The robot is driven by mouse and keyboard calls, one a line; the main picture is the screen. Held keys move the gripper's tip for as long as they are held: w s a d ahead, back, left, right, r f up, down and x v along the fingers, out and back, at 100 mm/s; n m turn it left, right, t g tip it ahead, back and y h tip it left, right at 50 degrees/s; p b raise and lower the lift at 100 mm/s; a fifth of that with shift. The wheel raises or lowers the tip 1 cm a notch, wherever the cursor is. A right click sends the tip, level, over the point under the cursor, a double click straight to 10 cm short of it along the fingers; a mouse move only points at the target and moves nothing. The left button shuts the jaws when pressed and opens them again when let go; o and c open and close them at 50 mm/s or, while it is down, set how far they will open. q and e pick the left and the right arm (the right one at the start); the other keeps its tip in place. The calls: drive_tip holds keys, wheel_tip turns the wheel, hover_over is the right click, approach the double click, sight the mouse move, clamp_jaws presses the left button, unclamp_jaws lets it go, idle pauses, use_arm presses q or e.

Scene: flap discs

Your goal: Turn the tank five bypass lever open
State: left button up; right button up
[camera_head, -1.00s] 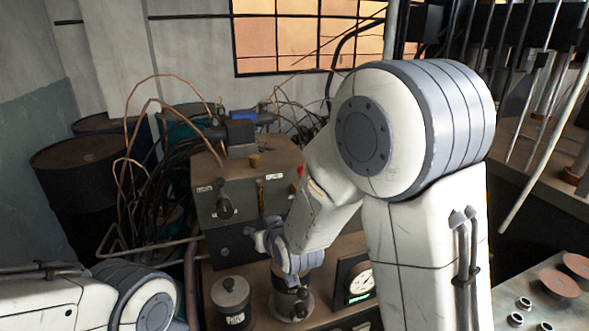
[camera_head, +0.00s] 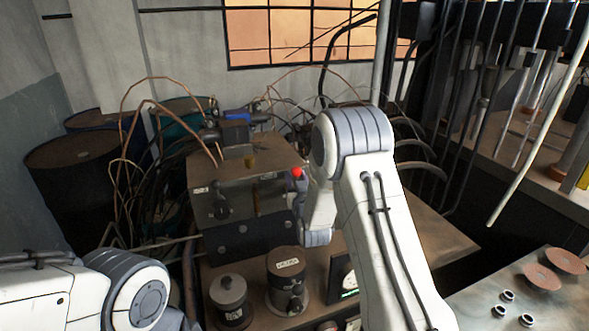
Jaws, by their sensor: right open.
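A grey metal box (camera_head: 250,172) stands on a brown bench, with small white tags, a round dark valve knob (camera_head: 221,209) and a thin upright brass-coloured piece (camera_head: 257,197) on its front. A red ball (camera_head: 297,172) shows at the box's right edge, beside my right arm. I cannot tell which part is the tank five bypass lever. My right gripper (camera_head: 298,207) is small and partly hidden by its own wrist, at the box's right front corner. It is open, and nothing shows in it. My left arm shows at lower left; its gripper is out of view.
A labelled dark canister (camera_head: 287,280) and a smaller one (camera_head: 230,301) stand in front of the box. A gauge (camera_head: 345,284) is partly behind my right arm. Cables and drums (camera_head: 75,185) crowd the left. Flap discs (camera_head: 542,277) lie at right.

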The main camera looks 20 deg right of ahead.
drive_tip(key=shift+w+d, duration=0.2)
drive_tip(key=shift+w, duration=1)
clamp_jaws()
idle(0.6)
